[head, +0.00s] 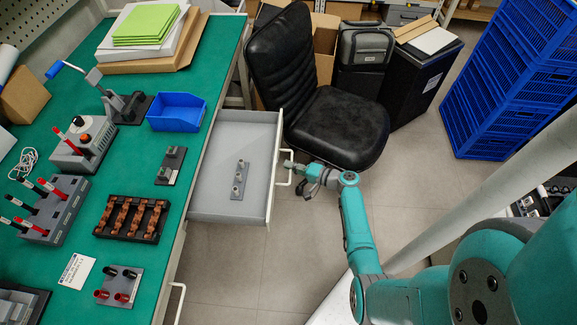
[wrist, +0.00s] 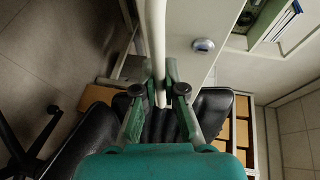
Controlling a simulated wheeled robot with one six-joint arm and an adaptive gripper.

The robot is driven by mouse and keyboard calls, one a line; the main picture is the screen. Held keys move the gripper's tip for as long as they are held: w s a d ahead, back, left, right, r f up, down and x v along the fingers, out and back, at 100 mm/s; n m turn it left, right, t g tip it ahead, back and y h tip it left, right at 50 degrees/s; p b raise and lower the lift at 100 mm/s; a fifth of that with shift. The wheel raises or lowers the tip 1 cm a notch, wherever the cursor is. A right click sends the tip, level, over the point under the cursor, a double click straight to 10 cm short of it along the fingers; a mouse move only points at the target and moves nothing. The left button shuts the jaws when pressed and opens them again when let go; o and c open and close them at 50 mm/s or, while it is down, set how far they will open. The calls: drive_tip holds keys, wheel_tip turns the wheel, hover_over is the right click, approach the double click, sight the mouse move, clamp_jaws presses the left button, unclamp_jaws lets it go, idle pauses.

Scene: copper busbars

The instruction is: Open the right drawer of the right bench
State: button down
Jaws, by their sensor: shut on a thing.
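A grey drawer (head: 221,146) stands pulled well out from under the green-topped bench (head: 130,165). Its inside shows, with a small grey part with round fittings (head: 240,180) lying on its floor. The drawer's white handle (head: 286,155) is on its front face. My gripper (head: 297,176) is at this handle, in front of the drawer face. In the wrist view my gripper (wrist: 160,90) is shut on the white handle bar (wrist: 156,35), with one finger on each side of it. A second white handle (head: 180,298) shows lower down along the bench front.
A black chair (head: 335,115) stands close beside the open drawer and my gripper. Blue crates (head: 515,85) are stacked at the back right. A blue bin (head: 176,112) and a dark tray of copper busbars (head: 132,218) are on the bench. The floor in front of the drawer is clear.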

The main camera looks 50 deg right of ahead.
drive_tip(key=shift+s+d, duration=0.1)
idle(0.3)
drive_tip(key=c, duration=1.2)
unclamp_jaws()
drive_tip(key=shift+c, duration=0.2)
drive_tip(key=v, duration=0.7)
drive_tip(key=shift+s, duration=0.25)
